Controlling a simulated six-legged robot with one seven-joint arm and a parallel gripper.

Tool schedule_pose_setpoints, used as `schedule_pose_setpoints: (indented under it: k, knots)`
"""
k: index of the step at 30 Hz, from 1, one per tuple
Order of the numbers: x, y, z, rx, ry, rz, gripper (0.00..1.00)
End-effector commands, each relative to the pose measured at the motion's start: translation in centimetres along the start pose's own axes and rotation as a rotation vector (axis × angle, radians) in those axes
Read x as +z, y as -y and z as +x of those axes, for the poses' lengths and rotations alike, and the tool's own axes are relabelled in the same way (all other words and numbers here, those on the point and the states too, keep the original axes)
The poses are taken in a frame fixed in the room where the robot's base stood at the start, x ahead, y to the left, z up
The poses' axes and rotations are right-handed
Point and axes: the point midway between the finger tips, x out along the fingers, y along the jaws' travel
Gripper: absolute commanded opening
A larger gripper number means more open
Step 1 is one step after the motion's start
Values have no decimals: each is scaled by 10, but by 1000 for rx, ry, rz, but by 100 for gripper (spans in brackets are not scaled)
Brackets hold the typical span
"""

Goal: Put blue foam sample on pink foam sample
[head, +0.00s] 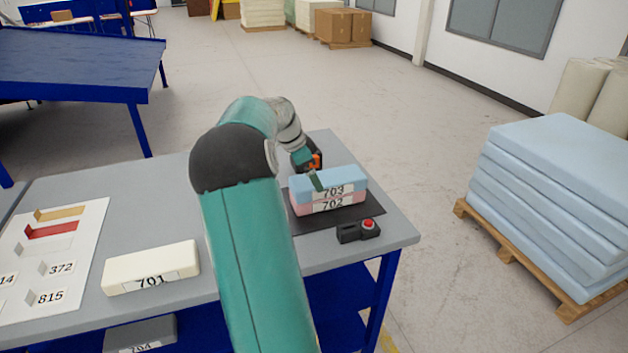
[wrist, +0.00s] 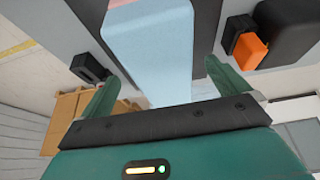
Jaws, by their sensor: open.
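The blue foam sample (head: 312,182), labelled 703, lies on top of the pink foam sample (head: 302,203), labelled 702, in the head view. The two are stacked on a dark mat (head: 365,206) on the grey table. In the wrist view the blue foam (wrist: 148,50) sits between the two open green fingers (wrist: 162,85), with a gap on each side.
A small black box with a red button (head: 360,230) stands right of my arm, near the table's corner. A cream foam block (head: 152,267), labelled 701, and a white sample board (head: 75,262) lie to the left. Blue foam slabs (head: 550,190) on a pallet stand at right.

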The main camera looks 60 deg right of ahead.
Motion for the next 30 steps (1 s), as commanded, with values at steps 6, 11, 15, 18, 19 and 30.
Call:
schedule_pose_setpoints:
  k: [6,11,15,18,19,30]
  knots:
    - [0,1,-50,-4,-1,1,100]
    - [0,0,-74,-2,0,0,100]
    - [0,0,-83,0,0,1,100]
    - [0,0,-85,0,0,1,100]
    - [0,0,-85,0,0,1,100]
    - [65,-30,-134,-119,112,-281,100]
